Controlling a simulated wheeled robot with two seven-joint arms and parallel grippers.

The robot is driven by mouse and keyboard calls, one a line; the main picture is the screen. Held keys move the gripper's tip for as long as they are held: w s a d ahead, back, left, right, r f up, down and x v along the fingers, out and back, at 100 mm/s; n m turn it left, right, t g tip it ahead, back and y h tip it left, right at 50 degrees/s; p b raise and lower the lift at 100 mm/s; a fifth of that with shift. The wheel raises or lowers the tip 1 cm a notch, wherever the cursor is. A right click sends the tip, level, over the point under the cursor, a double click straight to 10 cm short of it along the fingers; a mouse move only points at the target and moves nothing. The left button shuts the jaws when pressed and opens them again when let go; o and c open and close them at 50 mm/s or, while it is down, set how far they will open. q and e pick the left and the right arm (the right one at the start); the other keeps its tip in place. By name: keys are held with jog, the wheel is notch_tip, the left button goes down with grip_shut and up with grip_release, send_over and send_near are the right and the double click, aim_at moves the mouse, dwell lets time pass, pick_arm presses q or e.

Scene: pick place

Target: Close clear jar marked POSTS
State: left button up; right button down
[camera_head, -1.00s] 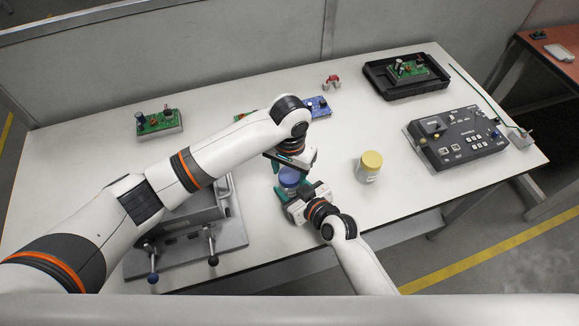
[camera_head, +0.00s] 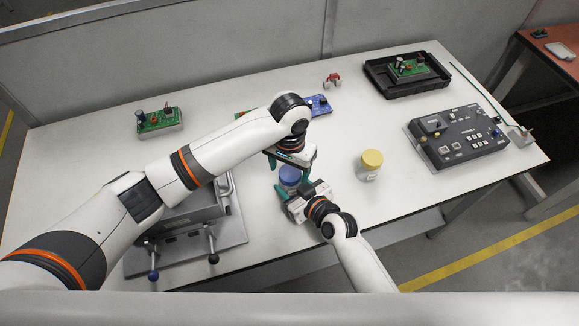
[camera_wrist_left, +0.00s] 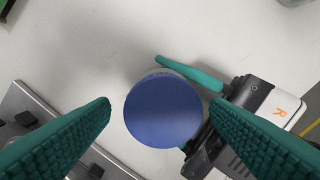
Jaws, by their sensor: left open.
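A jar with a blue lid (camera_head: 289,177) stands upright near the table's front edge; its body is mostly hidden and no marking is readable. In the left wrist view the round blue lid (camera_wrist_left: 163,110) fills the middle. My left gripper (camera_head: 290,168) is open above the jar, with a teal finger on either side of the lid and gaps visible. My right gripper (camera_head: 294,187) comes from the front, its fingers around the jar body below the lid, and appears shut on it. One right finger shows beyond the lid in the left wrist view.
A jar with a yellow lid (camera_head: 370,164) stands to the right. A grey fixture (camera_head: 190,235) lies left of the grippers, under my left arm. A black control box (camera_head: 457,137) and a black tray (camera_head: 378,75) are farther right. The table between the jars is clear.

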pick_arm(q)
notch_tip(320, 180, up, 12)
dwell(0.4)
pick_arm(e)
jog(key=c, duration=0.5)
grip_release()
jog(key=v, duration=1.2)
jog(key=shift+s+f, duration=0.1)
pick_arm(q)
jog(key=shift+f, duration=0.15)
